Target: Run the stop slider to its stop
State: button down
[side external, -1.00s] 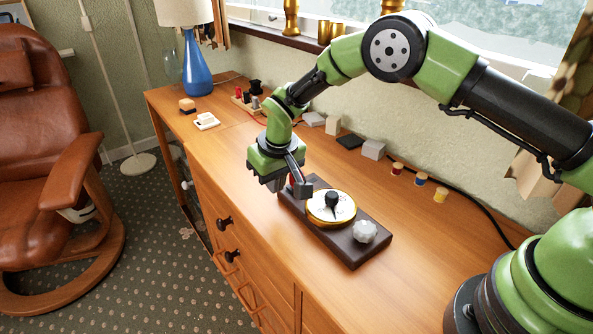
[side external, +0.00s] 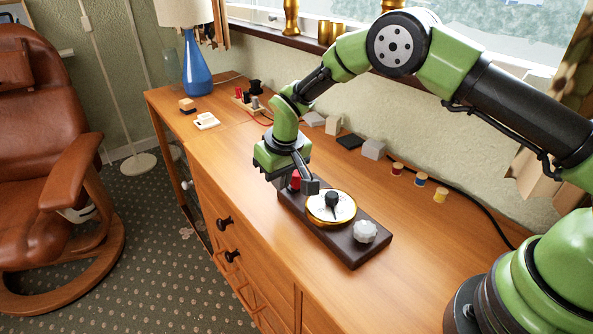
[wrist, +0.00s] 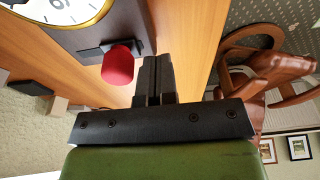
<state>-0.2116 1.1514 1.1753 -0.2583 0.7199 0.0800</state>
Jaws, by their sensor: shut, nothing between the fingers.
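The stop slider is a red knob (wrist: 118,66) on a short black strip (wrist: 90,53) at the end of a dark base (side external: 355,256). In the side external view the red knob (side external: 295,180) shows at the base's far left end, partly covered by my gripper. My gripper (wrist: 154,66) is shut and empty, with its fingers pointing down at the base. In the wrist view the fingers are just right of the knob, very close. I cannot tell whether they touch it.
The base also carries a round white dial (side external: 343,208) with a brass rim and black knob, and a pale faceted knob (side external: 364,232). Several blocks and spools (side external: 397,169) line the back wall. The wooden top (side external: 240,170) is clear left of the base.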

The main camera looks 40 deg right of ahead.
aim_at(297, 172)
jog(key=shift+d, duration=2.25)
jog(key=shift+a, duration=0.8)
jog(key=shift+r, duration=3.5)
